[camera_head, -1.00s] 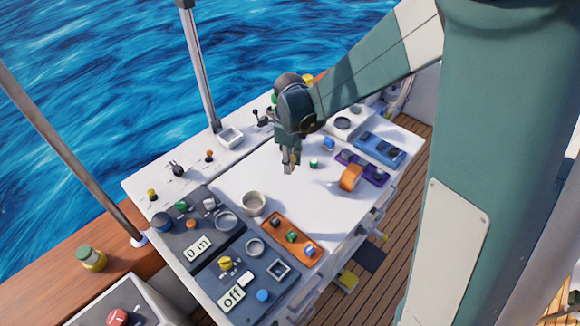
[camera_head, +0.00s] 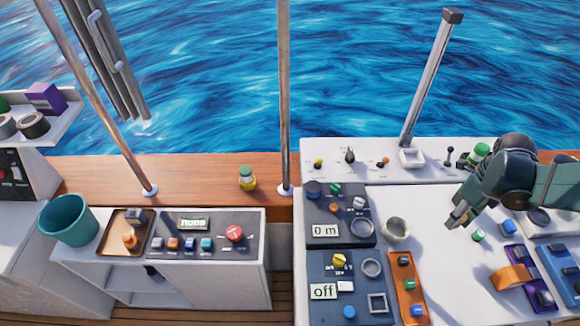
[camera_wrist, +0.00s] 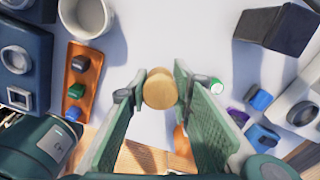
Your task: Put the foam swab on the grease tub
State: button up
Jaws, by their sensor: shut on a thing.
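My gripper (camera_head: 459,214) is over the white worktop at the right of the head view. It is shut on a tan, round-ended piece that looks like the foam swab. The wrist view shows the swab (camera_wrist: 160,89) between the two green fingers; the rest of it is hidden behind its round end.
A pale cup (camera_head: 395,231) and an orange tray (camera_head: 407,290) of small coloured pieces are left of my gripper. A metal post (camera_head: 285,90) rises between the worktop and the jar. A teal bucket (camera_head: 67,222) stands at far left. The ledge around the jar is clear.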

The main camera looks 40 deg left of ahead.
jog(key=shift+a, duration=0.1)
jog(key=s+a+r+n+p, duration=0.2)
jog(key=s+a+r+p, duration=0.1)
jog(key=a, duration=0.8)
jog(key=s+a+r+n+p, duration=0.15)
jog(key=a+r, duration=0.25)
jog(key=a, duration=0.6)
jog(key=s+a+r+n+p, duration=0.2)
jog(key=s+a+r+p, duration=0.1)
jog(key=a, duration=0.8)
jog(key=s+a+r+n+p, duration=0.2)
jog(key=s+a+r+p, duration=0.25)
jog(key=s+a, duration=0.7)
jog(key=s+a+r+n+p, duration=0.25)
jog(key=s+a+r, duration=0.35)
jog(key=s+a, duration=0.55)
jog(key=b, duration=1.5)
send_over(245, 170)
notch_tip(245, 170, down, 23)
jog(key=shift+f, duration=3.05)
